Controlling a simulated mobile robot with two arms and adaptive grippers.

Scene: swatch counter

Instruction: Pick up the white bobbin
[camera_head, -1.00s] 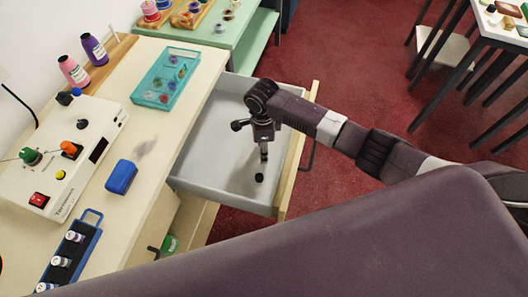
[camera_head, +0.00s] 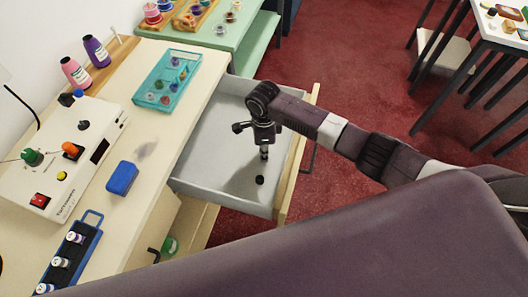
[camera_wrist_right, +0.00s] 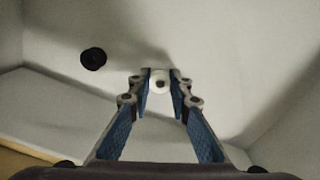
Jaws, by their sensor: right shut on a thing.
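The white bobbin (camera_wrist_right: 160,79) shows in the right wrist view, between the fingertips of my right gripper (camera_wrist_right: 160,90). The gripper is shut on it, and the dark hole of the bobbin faces the camera. In the head view my right gripper (camera_head: 264,153) points down inside the open grey drawer (camera_head: 205,155). The bobbin cannot be made out clearly in that view. My left gripper is not in view.
A small black round piece (camera_head: 259,180) lies on the drawer floor beside the gripper; it also shows in the right wrist view (camera_wrist_right: 93,59). The drawer's walls surround the gripper. A teal tray (camera_head: 150,98) and a blue block (camera_head: 122,178) sit on the counter.

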